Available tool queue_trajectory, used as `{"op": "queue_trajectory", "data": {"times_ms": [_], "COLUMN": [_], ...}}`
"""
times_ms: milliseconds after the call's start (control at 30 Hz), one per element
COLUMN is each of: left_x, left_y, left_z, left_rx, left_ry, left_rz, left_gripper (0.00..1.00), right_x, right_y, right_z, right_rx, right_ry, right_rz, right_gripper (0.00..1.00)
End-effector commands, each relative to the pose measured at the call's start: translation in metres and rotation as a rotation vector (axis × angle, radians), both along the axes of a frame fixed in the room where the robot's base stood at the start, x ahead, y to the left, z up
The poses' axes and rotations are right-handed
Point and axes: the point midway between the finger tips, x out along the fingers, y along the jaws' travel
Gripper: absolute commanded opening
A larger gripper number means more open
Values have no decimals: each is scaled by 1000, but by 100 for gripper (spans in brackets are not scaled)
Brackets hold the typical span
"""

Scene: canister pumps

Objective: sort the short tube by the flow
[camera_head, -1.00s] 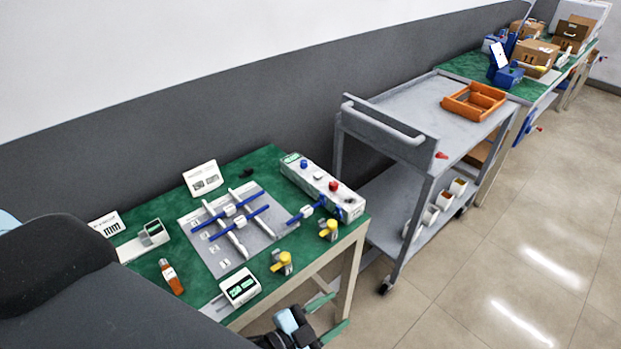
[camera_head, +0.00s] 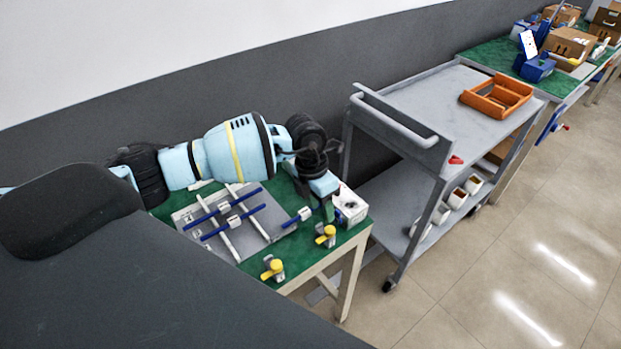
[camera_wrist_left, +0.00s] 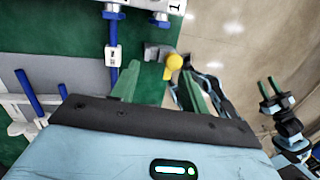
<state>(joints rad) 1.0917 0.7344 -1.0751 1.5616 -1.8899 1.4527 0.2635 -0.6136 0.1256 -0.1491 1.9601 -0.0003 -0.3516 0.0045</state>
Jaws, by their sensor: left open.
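The short tube (camera_head: 303,214) is blue with a white labelled block. It lies at the right end of the green table, right of the grey panel. In the left wrist view the tube (camera_wrist_left: 112,35) hangs down from a white fitting at the top, just left of my fingers. My left gripper (camera_head: 326,207) is open and empty, pointing down beside the tube at the white pump box (camera_head: 350,206). In the left wrist view its green fingers (camera_wrist_left: 160,88) are spread, with a yellow-knobbed valve (camera_wrist_left: 174,62) beyond them. My right gripper (camera_wrist_left: 267,88) is open, off to the right over the floor.
A grey panel (camera_head: 262,236) carries white rails and long blue tubes. Two yellow-knobbed valves (camera_head: 325,236) (camera_head: 272,269) stand along the table's front edge. A grey cart (camera_head: 425,100) with an orange tray (camera_head: 497,96) stands to the right. My arm hides the table's back.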

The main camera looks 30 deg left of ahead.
Motion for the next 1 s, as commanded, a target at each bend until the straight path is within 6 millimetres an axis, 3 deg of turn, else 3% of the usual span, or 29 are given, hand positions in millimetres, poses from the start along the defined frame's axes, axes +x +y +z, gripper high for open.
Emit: {"op": "queue_trajectory", "data": {"times_ms": [100,233,533,1000], "left_x": [9,12,11,11], "left_y": [36,53,55,54], "left_z": [9,14,8,-52], "left_rx": [131,195,202,201], "left_ry": [4,9,13,13], "left_rz": [24,38,40,39], "left_gripper": [45,45,45,45], "right_x": [-1,-1,-2,-5], "right_y": [0,1,1,1], "right_z": [-1,0,-1,-4], "right_rx": [1,3,3,4], "right_ry": [1,2,6,12], "right_rz": [-1,-3,-3,-3], "right_gripper": [36,36,36,36]}}
